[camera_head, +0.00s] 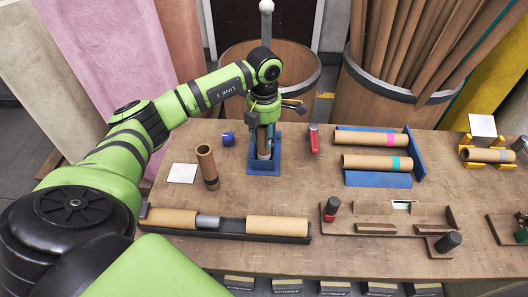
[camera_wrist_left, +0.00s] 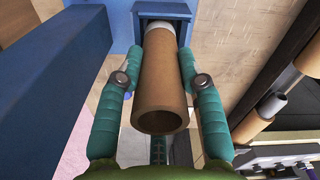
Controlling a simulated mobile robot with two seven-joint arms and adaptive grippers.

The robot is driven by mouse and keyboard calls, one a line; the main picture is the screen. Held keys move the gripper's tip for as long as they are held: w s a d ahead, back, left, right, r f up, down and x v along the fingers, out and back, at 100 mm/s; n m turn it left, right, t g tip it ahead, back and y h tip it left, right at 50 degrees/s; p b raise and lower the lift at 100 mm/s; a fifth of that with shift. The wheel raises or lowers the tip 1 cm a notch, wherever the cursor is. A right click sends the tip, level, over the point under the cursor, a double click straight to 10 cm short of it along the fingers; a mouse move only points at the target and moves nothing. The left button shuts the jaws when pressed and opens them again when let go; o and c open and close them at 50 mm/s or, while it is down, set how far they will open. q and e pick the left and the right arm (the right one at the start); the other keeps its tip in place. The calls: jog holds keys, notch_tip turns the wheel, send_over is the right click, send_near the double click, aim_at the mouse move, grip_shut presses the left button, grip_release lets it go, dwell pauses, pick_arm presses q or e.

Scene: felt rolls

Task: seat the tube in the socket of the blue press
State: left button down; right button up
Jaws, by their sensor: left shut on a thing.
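The blue press (camera_head: 257,168) stands near the back middle of the table. My left gripper (camera_head: 264,125) is over it, pointing down. In the left wrist view the gripper (camera_wrist_left: 160,62) is shut on a brown cardboard tube (camera_wrist_left: 163,85), one teal finger on each side. The tube also shows below the gripper in the head view (camera_head: 264,148), upright, with a pale lower end. That pale end is at the blue socket (camera_wrist_left: 164,10) of the press; how deep it sits I cannot tell. The blue column of the press (camera_wrist_left: 55,85) rises beside the gripper.
Another brown tube (camera_head: 207,166) stands upright to the left, by a white square (camera_head: 182,173) and a blue cap (camera_head: 228,139). A red tool (camera_head: 314,139) lies close right of the press. A dark tray (camera_head: 233,226) holds rolls in front. A blue rack (camera_head: 378,179) holds tubes.

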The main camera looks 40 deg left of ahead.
pick_arm(q)
jog(key=c, duration=0.7)
grip_release()
notch_tip(320, 180, up, 12)
jog(key=shift+f, duration=0.1)
dwell(0.5)
